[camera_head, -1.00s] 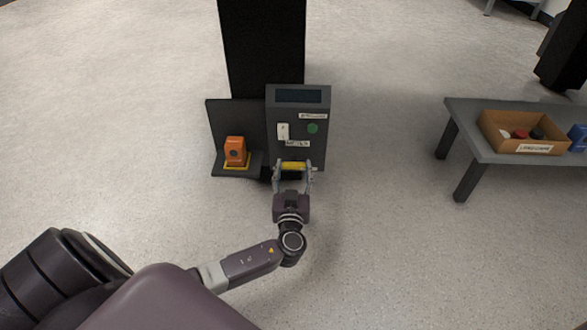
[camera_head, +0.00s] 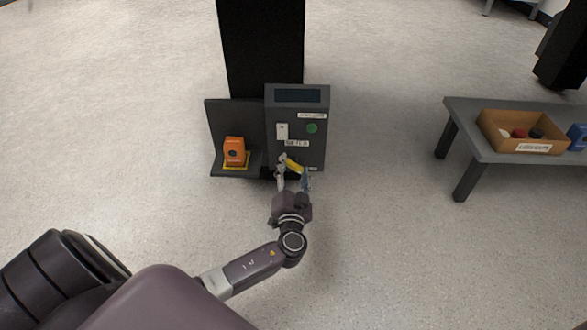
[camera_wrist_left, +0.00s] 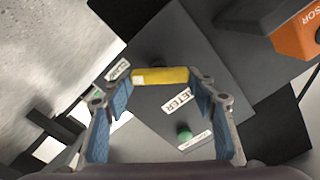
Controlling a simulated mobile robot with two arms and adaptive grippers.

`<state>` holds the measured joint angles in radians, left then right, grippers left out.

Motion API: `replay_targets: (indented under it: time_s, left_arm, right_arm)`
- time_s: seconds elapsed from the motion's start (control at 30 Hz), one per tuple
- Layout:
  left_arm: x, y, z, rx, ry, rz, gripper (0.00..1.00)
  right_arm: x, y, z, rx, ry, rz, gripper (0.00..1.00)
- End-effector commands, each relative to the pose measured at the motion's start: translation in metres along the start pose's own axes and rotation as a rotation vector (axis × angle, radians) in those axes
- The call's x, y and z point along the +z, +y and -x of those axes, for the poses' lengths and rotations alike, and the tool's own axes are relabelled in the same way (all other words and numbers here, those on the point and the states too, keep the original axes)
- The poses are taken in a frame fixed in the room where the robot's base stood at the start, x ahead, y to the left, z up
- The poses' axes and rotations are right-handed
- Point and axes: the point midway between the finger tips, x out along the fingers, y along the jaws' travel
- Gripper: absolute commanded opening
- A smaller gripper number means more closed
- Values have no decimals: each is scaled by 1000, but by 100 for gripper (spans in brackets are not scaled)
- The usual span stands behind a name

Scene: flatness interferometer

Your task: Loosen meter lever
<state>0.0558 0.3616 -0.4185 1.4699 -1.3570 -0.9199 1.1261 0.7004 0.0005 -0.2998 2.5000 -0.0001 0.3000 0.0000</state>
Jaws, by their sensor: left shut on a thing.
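The meter lever is a yellow bar (camera_head: 295,165) on the lower front of a dark grey box (camera_head: 297,105). It is tilted in the head view, its right end lower. My left gripper (camera_head: 293,172) is shut on it, one finger at each end. In the left wrist view the yellow bar (camera_wrist_left: 160,77) lies between the blue-padded fingers. Beside it are a label reading "METER" (camera_wrist_left: 177,101) and a green button (camera_wrist_left: 184,133), which also shows on the box in the head view (camera_head: 312,128). My right gripper is not in view.
An orange device (camera_head: 234,151) stands on a dark shelf (camera_head: 215,168) left of the box. A black column (camera_head: 262,50) rises behind. At right, a grey table (camera_head: 470,140) holds an open cardboard box (camera_head: 500,137) with several small items. The floor between is clear.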

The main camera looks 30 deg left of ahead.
Motion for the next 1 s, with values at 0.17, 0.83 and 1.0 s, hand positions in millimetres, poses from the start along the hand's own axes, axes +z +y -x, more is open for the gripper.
replay_targets:
  time_s: [0.17,0.83,1.0]
  left_arm:
    - [0,1,0,0,-2,-169,28]
    - [1,4,0,1,-1,-727,28]
    - [1,4,0,1,0,-802,28]
  right_arm:
    - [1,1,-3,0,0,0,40]
    - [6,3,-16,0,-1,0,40]
    - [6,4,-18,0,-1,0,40]
